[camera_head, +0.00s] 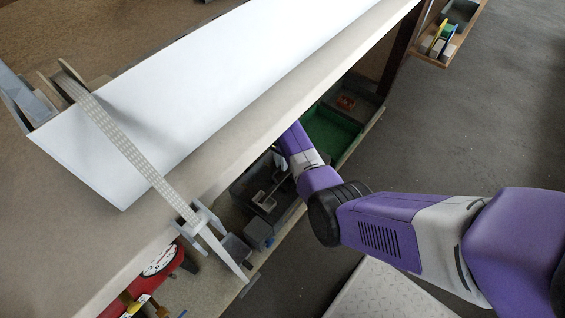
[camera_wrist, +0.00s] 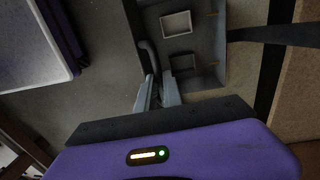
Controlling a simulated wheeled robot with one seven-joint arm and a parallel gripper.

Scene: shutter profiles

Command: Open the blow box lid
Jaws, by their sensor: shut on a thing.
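A dark grey box (camera_head: 255,180), which I take to be the blow box, sits on the lower shelf under the table edge, to the left of my arm. In the wrist view a grey panel (camera_wrist: 207,50) with two small rectangular frames fills the upper middle. A thin curved handle (camera_wrist: 147,55) runs along its left side. My gripper (camera_wrist: 158,82) has its fingers close together at the lower end of this handle and is shut on it. How far the lid stands open is not clear. In the head view my gripper is hidden beyond my forearm and the shelf.
The table (camera_head: 235,130) with a long white sheet (camera_head: 200,80) overhangs the shelf. A green tray (camera_head: 328,135) lies right of the box, close to my arm. The grey floor (camera_head: 480,120) at right is mostly open.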

